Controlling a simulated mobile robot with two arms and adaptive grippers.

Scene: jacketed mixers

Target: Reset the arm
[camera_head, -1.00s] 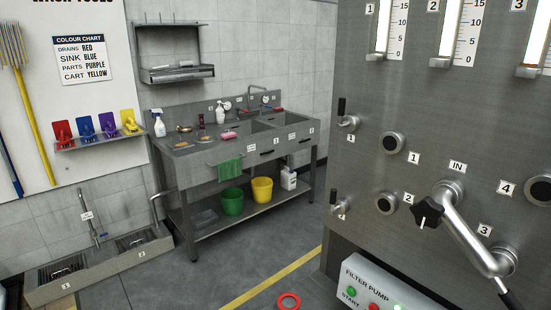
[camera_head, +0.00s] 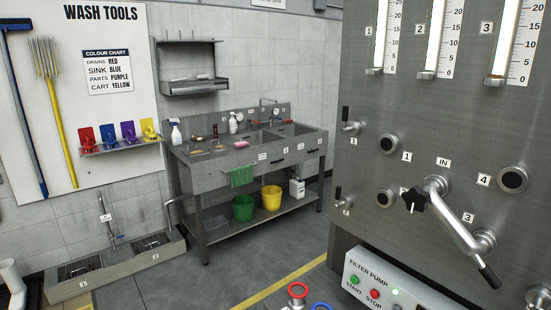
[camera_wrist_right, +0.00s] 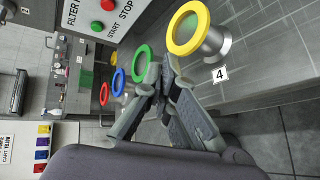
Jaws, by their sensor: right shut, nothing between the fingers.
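My right gripper (camera_wrist_right: 157,80) shows in the right wrist view, its fingers closed together with nothing between them. A green ring handle (camera_wrist_right: 142,64) lies close behind the fingertips in the picture; I cannot tell whether they touch. A yellow ring handle (camera_wrist_right: 188,28) on a metal stem stands to the right, beside label 4. Blue (camera_wrist_right: 118,82) and red (camera_wrist_right: 104,94) ring handles are farther off. Neither gripper shows in the head view.
A steel panel (camera_head: 440,120) with gauges, ports and a lever pipe (camera_head: 455,220) fills the right. The filter pump box (camera_head: 395,285) is below it. A sink bench (camera_head: 250,165) stands at the back. The floor (camera_head: 240,270) before it looks clear.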

